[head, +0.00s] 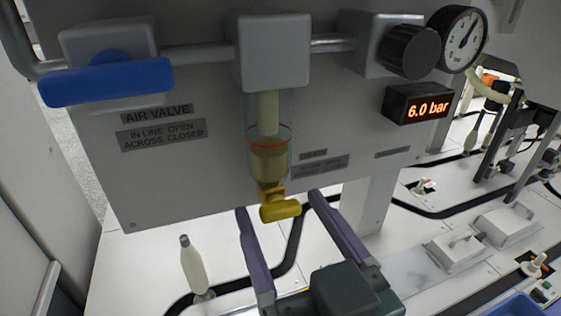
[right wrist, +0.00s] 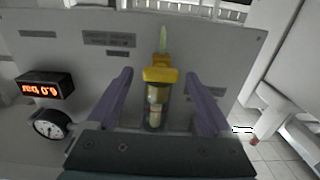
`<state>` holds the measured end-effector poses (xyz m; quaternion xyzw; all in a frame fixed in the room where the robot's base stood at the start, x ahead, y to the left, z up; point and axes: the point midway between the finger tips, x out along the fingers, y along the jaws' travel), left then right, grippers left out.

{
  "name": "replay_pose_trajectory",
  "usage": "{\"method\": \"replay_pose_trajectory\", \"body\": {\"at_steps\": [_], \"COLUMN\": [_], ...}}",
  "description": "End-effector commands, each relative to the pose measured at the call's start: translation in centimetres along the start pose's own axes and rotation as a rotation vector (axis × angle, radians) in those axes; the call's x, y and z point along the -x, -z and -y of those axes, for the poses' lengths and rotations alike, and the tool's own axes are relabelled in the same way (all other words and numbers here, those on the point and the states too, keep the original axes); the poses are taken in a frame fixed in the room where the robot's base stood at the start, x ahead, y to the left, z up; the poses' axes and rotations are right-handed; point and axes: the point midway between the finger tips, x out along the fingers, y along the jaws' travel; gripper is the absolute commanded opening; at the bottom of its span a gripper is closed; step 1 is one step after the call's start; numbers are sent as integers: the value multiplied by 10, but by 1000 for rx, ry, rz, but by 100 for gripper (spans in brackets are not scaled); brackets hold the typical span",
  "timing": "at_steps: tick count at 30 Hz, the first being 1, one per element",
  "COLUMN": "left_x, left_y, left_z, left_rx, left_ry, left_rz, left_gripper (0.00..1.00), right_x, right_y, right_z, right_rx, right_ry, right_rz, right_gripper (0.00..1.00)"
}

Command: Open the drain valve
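The yellow drain valve (head: 280,209) is at the bottom of a clear bowl (head: 269,158), which has a red ring and yellowish liquid inside. Its stubby handle points sideways to the right in the head view. In the right wrist view, which looks upside down, the yellow valve (right wrist: 160,76) is between the fingers. My right gripper (head: 277,203) is open, with one purple finger on each side of the valve and a visible gap to each. It also shows in the right wrist view (right wrist: 160,80). My left gripper is not in view.
Above the bowl are a grey block (head: 272,52), a blue air valve handle (head: 107,82), a black knob (head: 410,51) and a gauge (head: 461,38). A display (head: 418,103) reads 6.0 bar. A pale bobbin (head: 192,265) stands at lower left on the white table.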

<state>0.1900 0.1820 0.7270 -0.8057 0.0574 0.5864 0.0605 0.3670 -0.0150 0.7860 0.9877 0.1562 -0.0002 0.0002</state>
Motion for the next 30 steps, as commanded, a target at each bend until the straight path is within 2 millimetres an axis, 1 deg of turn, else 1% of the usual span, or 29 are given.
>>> {"method": "replay_pose_trajectory", "body": {"at_steps": [1, 2, 22, 30], "left_x": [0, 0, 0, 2], "left_y": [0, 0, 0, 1], "left_z": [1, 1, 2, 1], "left_rx": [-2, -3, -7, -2], "left_ry": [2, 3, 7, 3], "left_rz": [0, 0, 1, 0], "left_gripper": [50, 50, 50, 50], "right_x": [0, 0, 0, 0], "right_y": [0, 0, 0, 0], "right_z": [0, 0, 0, 0], "right_rx": [0, 0, 0, -32], "right_ry": [0, 0, 0, 0], "right_rz": [0, 0, 0, 0], "right_gripper": [78, 75, 0, 0]}}
